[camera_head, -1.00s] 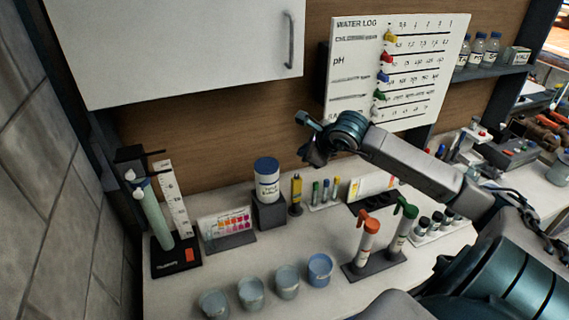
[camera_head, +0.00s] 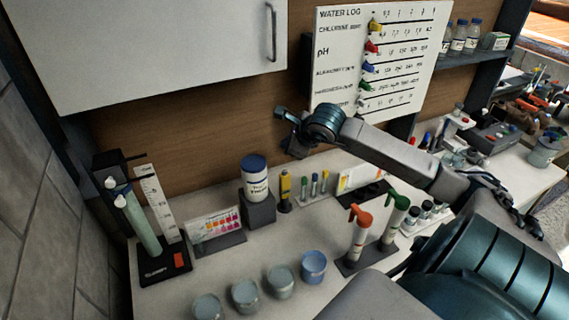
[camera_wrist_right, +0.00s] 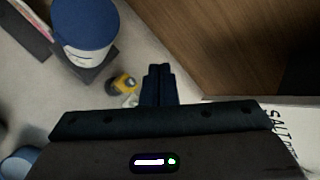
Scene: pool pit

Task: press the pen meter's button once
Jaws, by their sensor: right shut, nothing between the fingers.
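The yellow pen meter (camera_head: 285,190) stands upright in a small dark holder on the white counter, right of a white jar with a blue lid. In the right wrist view its yellow top (camera_wrist_right: 123,84) shows from above, just left of my fingers. My right gripper (camera_head: 292,150) is above and slightly right of the pen meter, apart from it. In the right wrist view my right gripper (camera_wrist_right: 158,70) has its two dark fingers together with nothing between them. The button cannot be made out clearly. My left gripper is not in view.
The blue-lidded jar (camera_head: 255,180) stands on a dark block beside the meter. Small colored vials (camera_head: 314,186) are to its right. Several cups (camera_head: 280,282) and two orange- and green-topped bottles (camera_head: 359,236) stand in front. A water log board (camera_head: 345,65) hangs behind.

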